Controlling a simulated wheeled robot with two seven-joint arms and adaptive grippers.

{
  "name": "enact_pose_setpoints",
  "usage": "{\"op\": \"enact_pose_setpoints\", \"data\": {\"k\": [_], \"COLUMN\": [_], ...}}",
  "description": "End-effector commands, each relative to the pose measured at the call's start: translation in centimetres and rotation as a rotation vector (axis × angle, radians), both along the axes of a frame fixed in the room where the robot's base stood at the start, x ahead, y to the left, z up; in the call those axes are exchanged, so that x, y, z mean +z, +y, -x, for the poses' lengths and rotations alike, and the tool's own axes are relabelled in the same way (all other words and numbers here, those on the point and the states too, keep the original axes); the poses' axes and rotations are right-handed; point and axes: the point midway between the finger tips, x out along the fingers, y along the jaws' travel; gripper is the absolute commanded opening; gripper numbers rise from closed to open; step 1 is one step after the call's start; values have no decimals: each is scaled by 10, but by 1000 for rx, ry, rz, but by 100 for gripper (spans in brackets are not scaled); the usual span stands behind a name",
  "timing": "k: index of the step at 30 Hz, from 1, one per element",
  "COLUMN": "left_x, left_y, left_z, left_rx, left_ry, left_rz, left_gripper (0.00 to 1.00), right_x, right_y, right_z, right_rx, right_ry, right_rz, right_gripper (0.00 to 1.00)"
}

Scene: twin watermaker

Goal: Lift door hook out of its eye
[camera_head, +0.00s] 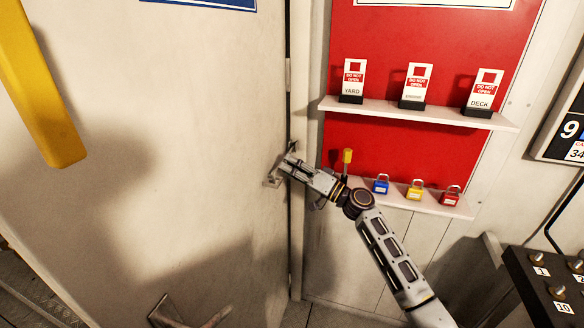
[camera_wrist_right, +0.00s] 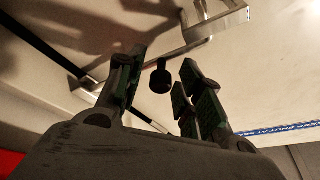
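The door hook (camera_wrist_right: 190,47) is a thin metal bar with a black knob (camera_wrist_right: 159,79), seen in the right wrist view. It runs from a metal bracket (camera_wrist_right: 228,18) towards the left, behind a finger. Whether its end sits in the eye cannot be made out. My right gripper (camera_wrist_right: 160,68) is open, with its fingers on either side of the knob and visible gaps. In the head view my right gripper (camera_head: 287,163) is at the door's edge, covering most of the hook; a metal plate (camera_head: 271,181) shows beside it. My left gripper is not in view.
The pale door (camera_head: 180,200) fills the left, with a lever handle (camera_head: 185,316) low down and a yellow bar (camera_head: 45,90) above. Right of my gripper, a red board (camera_head: 430,40) has an upper shelf (camera_head: 440,114) with tags and a lower shelf with padlocks (camera_head: 415,190).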

Motion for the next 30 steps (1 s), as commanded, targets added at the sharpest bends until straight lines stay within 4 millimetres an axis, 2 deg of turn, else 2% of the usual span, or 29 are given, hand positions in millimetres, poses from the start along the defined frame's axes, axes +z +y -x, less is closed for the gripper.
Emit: {"op": "enact_pose_setpoints", "data": {"k": [1,7,16,26,30], "left_x": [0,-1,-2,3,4], "left_y": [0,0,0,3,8], "left_z": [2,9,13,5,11], "left_rx": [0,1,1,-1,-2], "left_ry": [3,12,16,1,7], "left_rz": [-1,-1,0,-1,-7], "left_gripper": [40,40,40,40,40], "right_x": [0,0,0,5,9], "right_y": [0,0,0,0,0], "right_z": [0,0,0,0,0], "right_rx": [0,0,0,-1,-1], "right_ry": [0,0,0,24,51], "right_rz": [0,0,0,-10,-21], "right_gripper": [26,0,0,0,0]}}
